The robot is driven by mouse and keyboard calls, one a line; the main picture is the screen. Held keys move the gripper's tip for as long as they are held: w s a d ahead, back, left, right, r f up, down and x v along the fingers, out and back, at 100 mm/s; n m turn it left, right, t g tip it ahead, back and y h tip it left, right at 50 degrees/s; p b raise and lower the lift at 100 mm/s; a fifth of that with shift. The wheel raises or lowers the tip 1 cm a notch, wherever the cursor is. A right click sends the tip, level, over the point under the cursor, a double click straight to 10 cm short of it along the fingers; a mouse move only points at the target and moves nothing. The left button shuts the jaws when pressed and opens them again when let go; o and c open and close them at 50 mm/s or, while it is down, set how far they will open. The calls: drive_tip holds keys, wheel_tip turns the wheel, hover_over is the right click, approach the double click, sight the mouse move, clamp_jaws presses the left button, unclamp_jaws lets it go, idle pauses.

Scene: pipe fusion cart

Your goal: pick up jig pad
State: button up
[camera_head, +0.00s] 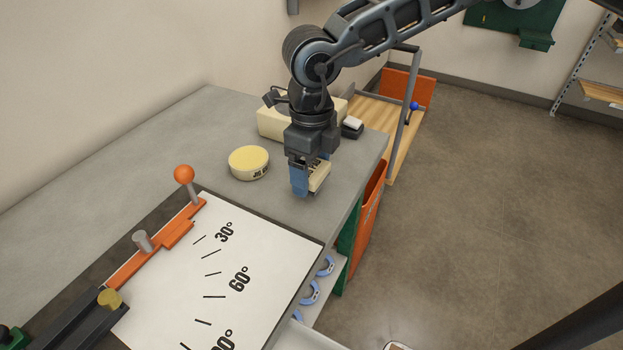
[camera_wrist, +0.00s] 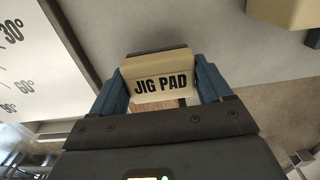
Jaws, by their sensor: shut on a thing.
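The jig pad (camera_wrist: 160,80) is a cream block with "JIG PAD" printed in black. In the wrist view it sits between the two blue fingers of my gripper (camera_wrist: 162,88), which is shut on it. In the head view my gripper (camera_head: 309,180) points down over the grey tabletop near its right edge. The pad (camera_head: 319,177) shows there partly, behind the near blue finger. I cannot tell whether the pad touches the tabletop.
A round yellow-topped tin (camera_head: 249,163) stands left of my gripper. A cream box (camera_head: 272,122) and a small black-and-white item (camera_head: 352,127) are behind. The white angle board (camera_head: 235,275) with an orange lever (camera_head: 184,174) lies in front. Bare table (camera_head: 150,150) is at left.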

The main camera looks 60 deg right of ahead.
drive_tip(key=s+d+r+b, duration=0.1)
drive_tip(key=s+r+b, duration=0.1)
drive_tip(key=s+r, duration=0.6)
drive_tip(key=s, duration=0.3)
drive_tip(key=shift+s+d, duration=0.2)
drive_tip(key=shift+s, duration=0.1)
drive_tip(key=o, duration=0.4)
drive_tip(key=c, duration=0.3)
